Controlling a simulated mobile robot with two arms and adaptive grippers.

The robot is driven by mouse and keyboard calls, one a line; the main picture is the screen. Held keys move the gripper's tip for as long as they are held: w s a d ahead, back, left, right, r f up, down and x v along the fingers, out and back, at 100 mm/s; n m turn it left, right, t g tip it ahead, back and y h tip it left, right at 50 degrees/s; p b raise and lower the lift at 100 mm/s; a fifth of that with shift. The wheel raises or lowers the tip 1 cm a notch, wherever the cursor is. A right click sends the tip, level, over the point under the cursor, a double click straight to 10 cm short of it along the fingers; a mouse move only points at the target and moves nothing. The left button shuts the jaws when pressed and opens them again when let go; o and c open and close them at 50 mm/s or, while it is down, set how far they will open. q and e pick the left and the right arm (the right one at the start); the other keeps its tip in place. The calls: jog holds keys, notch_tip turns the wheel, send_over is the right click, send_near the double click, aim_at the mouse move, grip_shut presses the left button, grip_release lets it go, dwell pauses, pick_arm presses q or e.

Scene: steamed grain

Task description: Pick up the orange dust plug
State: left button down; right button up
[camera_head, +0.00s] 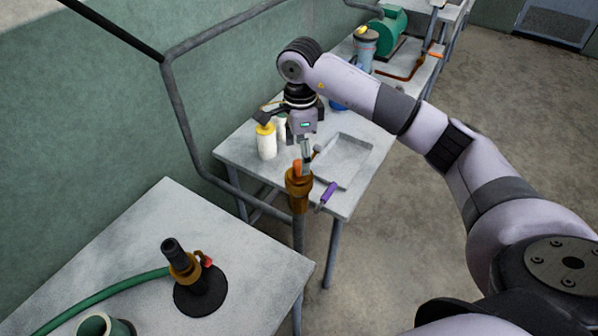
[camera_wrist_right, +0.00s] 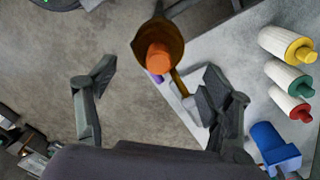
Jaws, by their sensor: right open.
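The orange dust plug (camera_head: 297,167) sits in the top of a brass-coloured fitting (camera_head: 299,190) on an upright grey pipe. In the right wrist view, the plug (camera_wrist_right: 159,57) shows as a round orange end inside the dark brass rim. My right gripper (camera_head: 304,150) is above and close to the plug in the head view. In the right wrist view, the gripper (camera_wrist_right: 157,78) has its fingers spread wide and nothing between them is held; the plug appears between the fingers, slightly beyond their tips. Whether a finger touches the fitting is not clear. My left gripper is not in view.
Behind the pipe, a table carries a grey tray (camera_head: 366,163), a purple-handled tool (camera_head: 327,195) and a yellow-capped white bottle (camera_head: 266,142). The near table (camera_head: 150,225) holds a black-based fitting (camera_head: 201,291) and green hose (camera_head: 105,292).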

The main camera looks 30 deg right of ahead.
aim_at(299, 162)
jog(key=shift+s+f+p, duration=0.1)
jog(key=shift+f+p, duration=0.25)
jog(key=shift+f, duration=0.05)
notch_tip(299, 162, down, 4)
jog(key=shift+a+r+p, duration=0.15)
jog(key=shift+r+p, duration=0.05)
jog(key=shift+p, duration=0.6)
jog(key=shift+f, duration=0.4)
jog(key=c, duration=1.5)
